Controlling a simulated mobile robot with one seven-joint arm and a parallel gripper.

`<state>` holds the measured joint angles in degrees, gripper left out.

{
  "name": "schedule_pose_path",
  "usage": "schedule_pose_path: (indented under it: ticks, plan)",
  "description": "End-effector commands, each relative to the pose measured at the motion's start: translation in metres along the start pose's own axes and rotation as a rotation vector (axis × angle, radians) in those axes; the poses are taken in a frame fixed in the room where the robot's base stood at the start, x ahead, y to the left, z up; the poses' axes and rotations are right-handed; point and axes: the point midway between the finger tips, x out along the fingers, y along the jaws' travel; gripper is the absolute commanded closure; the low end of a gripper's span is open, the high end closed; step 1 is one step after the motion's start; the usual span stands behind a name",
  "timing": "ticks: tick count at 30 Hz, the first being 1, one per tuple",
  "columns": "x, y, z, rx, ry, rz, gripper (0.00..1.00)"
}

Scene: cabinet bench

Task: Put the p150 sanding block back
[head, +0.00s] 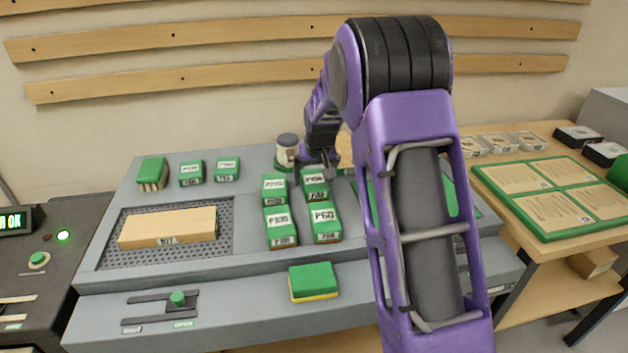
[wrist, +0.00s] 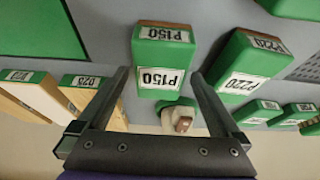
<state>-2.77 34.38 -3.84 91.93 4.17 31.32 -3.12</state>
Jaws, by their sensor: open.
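The P150 sanding block (head: 314,184) is a green block with white labels, standing at the back right of a cluster of green blocks on the grey bench top. In the wrist view the P150 block (wrist: 162,60) shows upside down, just ahead of and between my fingertips. My gripper (head: 325,160) is at the back of the bench, close behind and above this block. In the wrist view my gripper (wrist: 160,73) is open, with a finger on each side of the block's image. I cannot tell whether either finger touches it. My arm hides part of the bench to the right.
The P220 block (wrist: 245,65) stands close beside the P150 block. The P100 (head: 280,225) and P60 (head: 324,222) blocks are in front. A jar (head: 287,150) stands behind. A wooden piece (head: 168,227) lies on the mesh panel. A green-yellow block (head: 313,281) lies at the front.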

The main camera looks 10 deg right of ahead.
Motion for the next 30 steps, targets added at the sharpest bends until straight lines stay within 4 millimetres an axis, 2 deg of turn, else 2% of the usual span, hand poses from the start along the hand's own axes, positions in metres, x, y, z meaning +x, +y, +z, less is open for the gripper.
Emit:
schedule_pose_path:
  ticks: [1,6,13,18,30]
  plan:
    - [-0.014,0.0,-0.002,0.0,0.005,0.0,0.0]
    - [-0.052,0.0,-0.002,-0.001,0.005,0.0,0.0]
    - [-0.089,0.0,-0.001,0.0,0.003,0.0,0.0]
    - [-0.1,0.0,0.0,0.0,0.001,0.0,0.0]
    - [-0.103,0.0,-0.001,-0.011,0.002,0.007,0.0]
